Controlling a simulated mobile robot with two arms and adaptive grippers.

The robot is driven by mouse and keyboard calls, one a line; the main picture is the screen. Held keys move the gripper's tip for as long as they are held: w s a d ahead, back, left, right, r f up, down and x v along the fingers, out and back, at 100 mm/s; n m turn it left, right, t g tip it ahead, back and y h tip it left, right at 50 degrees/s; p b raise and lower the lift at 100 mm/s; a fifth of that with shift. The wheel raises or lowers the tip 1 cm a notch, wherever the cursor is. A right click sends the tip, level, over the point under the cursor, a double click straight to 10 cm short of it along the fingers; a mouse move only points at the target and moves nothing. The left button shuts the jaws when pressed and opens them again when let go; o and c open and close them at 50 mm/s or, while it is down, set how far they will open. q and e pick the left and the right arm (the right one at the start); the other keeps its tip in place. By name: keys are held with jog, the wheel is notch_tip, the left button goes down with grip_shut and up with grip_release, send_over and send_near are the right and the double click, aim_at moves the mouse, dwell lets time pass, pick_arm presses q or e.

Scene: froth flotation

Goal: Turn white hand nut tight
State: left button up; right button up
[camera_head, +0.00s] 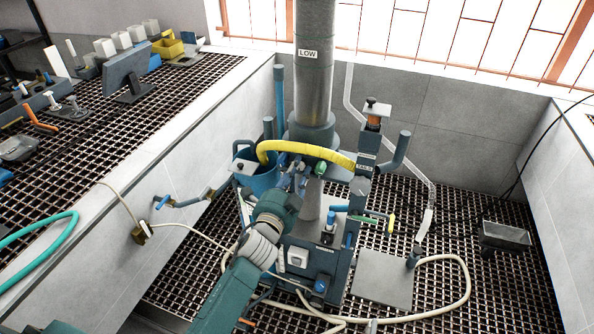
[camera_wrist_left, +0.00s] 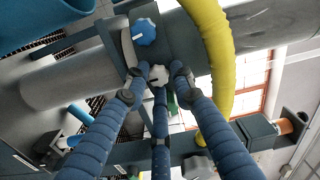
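The white hand nut (camera_wrist_left: 158,75) shows in the left wrist view as a small pale knob below a blue knob with a white pointer (camera_wrist_left: 145,32). My left gripper (camera_wrist_left: 159,80) has its three blue ribbed fingers around the nut. The left and right fingertips stand apart with small gaps beside the nut; the middle finger points up at it from below. In the head view my left gripper (camera_head: 299,178) reaches in under the yellow hose at the column, and the nut is hidden there. My right gripper is in neither view.
The yellow hose (camera_head: 300,150) arches just above the gripper and passes close on the right in the wrist view (camera_wrist_left: 215,50). A blue bucket (camera_head: 257,172) stands left of the column (camera_head: 315,75). A cream hose (camera_head: 466,290) lies on the grating.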

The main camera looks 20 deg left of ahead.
pick_arm(q)
jog(key=shift+d, duration=0.1)
dwell(0.4)
jog(key=shift+s, duration=0.25)
jog(key=s, duration=1.1)
jog(key=shift+s+a, duration=0.25)
jog(key=shift+s, duration=0.05)
jog(key=shift+r, duration=0.1)
